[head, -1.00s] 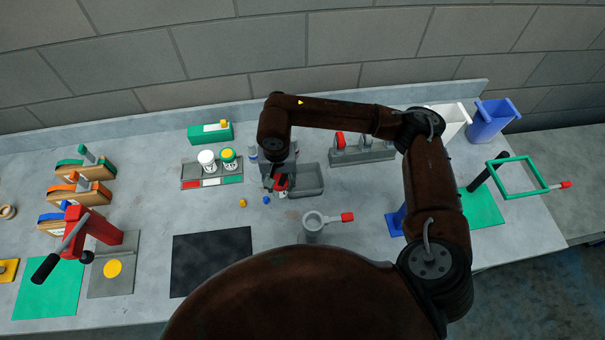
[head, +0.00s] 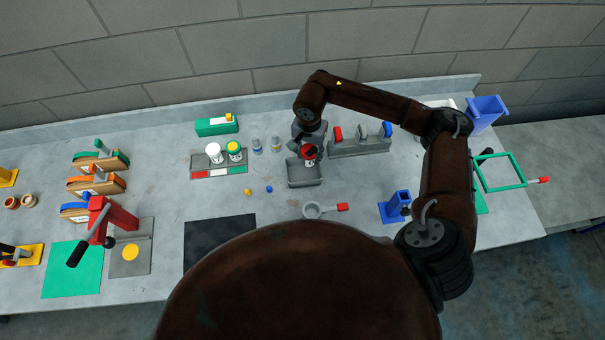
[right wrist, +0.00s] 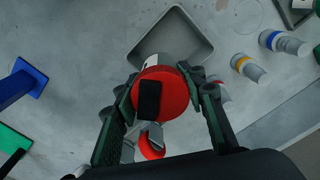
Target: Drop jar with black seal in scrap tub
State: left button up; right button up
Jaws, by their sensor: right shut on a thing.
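The jar (right wrist: 178,84) has a red lid with a black seal (right wrist: 150,100) across it. My right gripper (right wrist: 163,95) is shut on it, one finger on each side. In the head view the red lid (head: 309,152) shows at my right gripper (head: 306,147), over the back part of the grey scrap tub (head: 305,181). In the right wrist view the tub (right wrist: 205,46) lies just beyond the jar, partly hidden by it. The jar's height above the tub is hard to tell. My left gripper is not in view.
A grey holder (head: 360,149) stands right. A red-handled ring tool (head: 313,211) lies in front. A blue bin (head: 487,114) stands back right.

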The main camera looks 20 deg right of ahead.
jog(key=shift+f, duration=1.4)
jog(key=o, duration=1.3)
notch_tip(320, 180, up, 12)
jog(key=shift+r, duration=0.1)
jog(key=shift+a, duration=0.15)
